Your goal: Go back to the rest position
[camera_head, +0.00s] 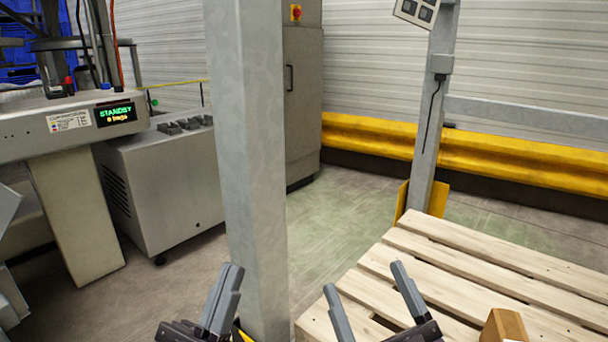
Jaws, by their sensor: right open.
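My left gripper (226,270) is at the bottom of the head view, just left of the foot of a grey post. Its dark grey fingers point up and overlap from this angle, so the gap between them cannot be judged. My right gripper (367,275) is at the bottom centre, in front of the wooden pallet's near left corner. Its two fingers are spread apart with nothing between them. The lower parts of both grippers are cut off by the frame edge.
A thick grey post (245,150) stands close ahead. The wooden pallet (480,265) lies at the right, with a brown box (503,325) on it. A machine with a STANDBY display (115,114) and a grey cabinet (165,185) stand left. A yellow barrier (520,155) runs behind.

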